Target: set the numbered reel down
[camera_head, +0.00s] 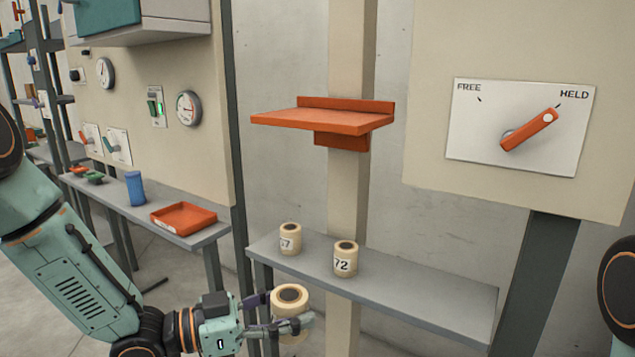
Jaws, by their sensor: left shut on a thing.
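My left gripper (280,312) is shut around a cream reel (290,297) with a dark core, held upright in front of the grey shelf's left front edge. No number can be read on the held reel; the fingers cover part of its side. Two similar reels stand upright on the grey shelf (430,294): one (290,239) with a label ending in 7 at the back left, and one (345,259) marked 72 to its right. An empty orange shelf (325,118) is fixed to the post above. My right gripper is not in view.
The right part of the grey shelf is clear. A panel (520,125) at right has an orange lever pointing to HELD. On the left bench stand an orange tray (183,217) and a blue cylinder (135,189). A dark upright stands left of the shelf.

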